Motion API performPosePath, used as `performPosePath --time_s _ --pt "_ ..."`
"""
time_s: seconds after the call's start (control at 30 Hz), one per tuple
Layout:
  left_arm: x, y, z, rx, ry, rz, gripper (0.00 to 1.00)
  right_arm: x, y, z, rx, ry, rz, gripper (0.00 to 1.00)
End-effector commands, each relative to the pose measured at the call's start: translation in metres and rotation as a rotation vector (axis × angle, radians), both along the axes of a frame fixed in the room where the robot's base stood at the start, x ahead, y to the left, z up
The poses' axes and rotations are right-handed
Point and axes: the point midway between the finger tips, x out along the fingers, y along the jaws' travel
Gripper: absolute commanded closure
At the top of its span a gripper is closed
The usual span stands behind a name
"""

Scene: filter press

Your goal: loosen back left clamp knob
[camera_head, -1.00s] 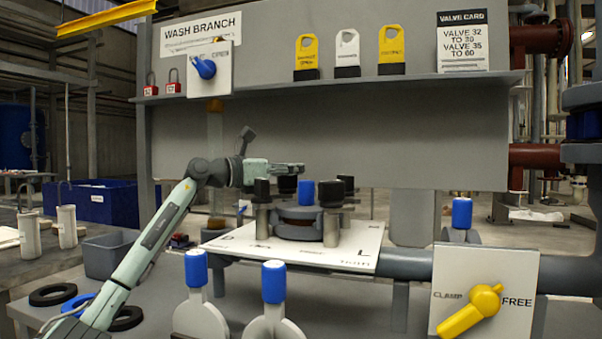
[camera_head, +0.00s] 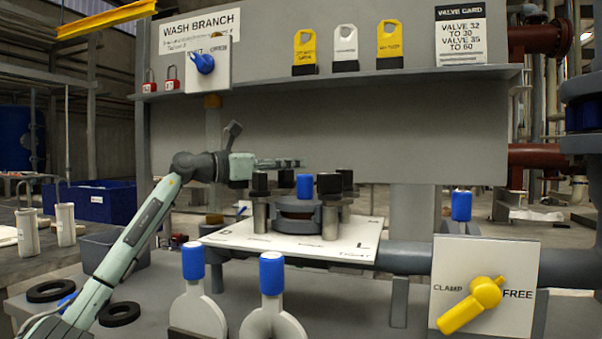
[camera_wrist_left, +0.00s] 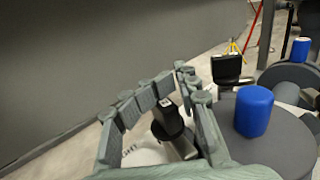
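The back left clamp knob (camera_head: 287,183) is black and partly hidden behind the front left knob (camera_head: 260,184). My left gripper (camera_head: 298,163) reaches in from the left, above and behind these knobs. In the left wrist view, the gripper's fingertips (camera_wrist_left: 176,77) are close together with little gap between them. The black back left knob (camera_wrist_left: 168,120) shows below and between the finger links, and the gripper is not holding it. A blue-capped round centre piece (camera_wrist_left: 254,110) is to the right. The back right knob (camera_wrist_left: 228,69) is farther off. My right gripper is out of view.
A grey panel (camera_head: 350,125) rises behind the clamp plate (camera_head: 230,237). Two blue-topped stands (camera_head: 272,272) are in front. A yellow handle (camera_head: 470,307) is at lower right. Black rings (camera_head: 120,314) lie at lower left.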

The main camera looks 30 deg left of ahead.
Motion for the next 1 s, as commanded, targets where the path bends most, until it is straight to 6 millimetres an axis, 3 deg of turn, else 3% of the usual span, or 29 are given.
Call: performPosePath --time_s 0.03,0.63,1.0 --pt "0.000 0.005 -0.014 0.006 0.023 0.006 0.64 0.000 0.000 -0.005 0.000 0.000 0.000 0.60" --pt "-0.037 0.028 -0.011 0.007 0.019 0.010 0.64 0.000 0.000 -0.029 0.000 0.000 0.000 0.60" --pt "-0.051 0.032 -0.004 0.003 0.009 0.003 0.64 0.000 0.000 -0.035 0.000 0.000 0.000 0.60"
